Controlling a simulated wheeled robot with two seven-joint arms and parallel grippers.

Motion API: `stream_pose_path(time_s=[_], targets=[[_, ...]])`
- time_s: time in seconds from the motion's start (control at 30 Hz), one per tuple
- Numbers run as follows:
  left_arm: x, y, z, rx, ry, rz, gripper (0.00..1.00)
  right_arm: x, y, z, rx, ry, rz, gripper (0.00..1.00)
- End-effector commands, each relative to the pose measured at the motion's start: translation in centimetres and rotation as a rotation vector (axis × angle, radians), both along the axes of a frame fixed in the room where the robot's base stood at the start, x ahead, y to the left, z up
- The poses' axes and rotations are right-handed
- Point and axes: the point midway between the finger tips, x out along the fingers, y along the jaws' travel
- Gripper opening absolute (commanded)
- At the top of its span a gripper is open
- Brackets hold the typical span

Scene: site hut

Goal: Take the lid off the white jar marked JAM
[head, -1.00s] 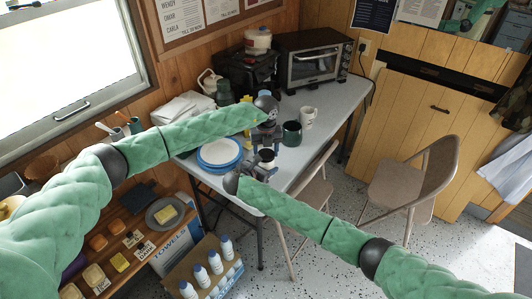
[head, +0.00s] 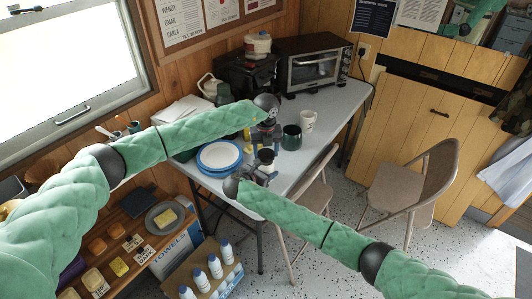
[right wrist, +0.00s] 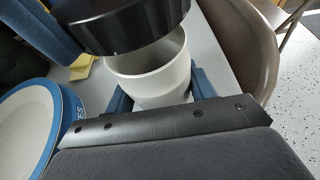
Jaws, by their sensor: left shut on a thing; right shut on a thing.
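The white jar (right wrist: 155,72) stands open at the top in the right wrist view, between the blue fingers of my right gripper (right wrist: 163,92), which is shut on it. Its JAM marking does not show. The black lid (right wrist: 130,25) is above the jar mouth, tilted and off the rim, with the jar's inside visible below it. In the head view the lid (head: 266,155) hangs under my left gripper (head: 262,142), which is shut on it. The jar is mostly hidden there behind my right gripper (head: 262,174).
A stack of plates with a blue rim (head: 204,165) is left of the jar. A dark green mug (head: 291,138) and a white mug (head: 308,121) stand to the right. A toaster oven (head: 313,64) is at the back. The table (head: 335,107) is clear at its right end.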

Motion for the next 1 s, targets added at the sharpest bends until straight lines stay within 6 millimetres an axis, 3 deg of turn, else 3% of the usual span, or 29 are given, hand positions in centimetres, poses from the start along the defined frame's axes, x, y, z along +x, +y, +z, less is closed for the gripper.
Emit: stream_pose_path(time_s=[0.23, 0.5, 0.53, 0.63, 1.0], targets=[[0.0, 0.0, 2.8, -0.001, -0.002, -0.001, 0.3, 0.0, -0.1, -0.1, -0.001, 0.001, -0.001, 0.0], [0.0, 0.0, 3.2, 0.0, 0.0, 0.0, 0.3, 0.0, 0.0, 0.0, 0.0, 0.0, -0.001, 0.0], [0.0, 0.0, 3.2, 0.0, 0.0, 0.0, 0.3, 0.0, 0.0, 0.0, 0.0, 0.0, -0.001, 0.59], [0.0, 0.0, 3.2, 0.0, 0.0, 0.0, 0.3, 0.0, 0.0, 0.0, 0.0, 0.0, -0.001, 0.78], [0.0, 0.0, 3.1, 0.0, 0.0, 0.0, 0.3, -0.2, 0.2, 0.0, 0.0, 0.0, 0.001, 0.8]])
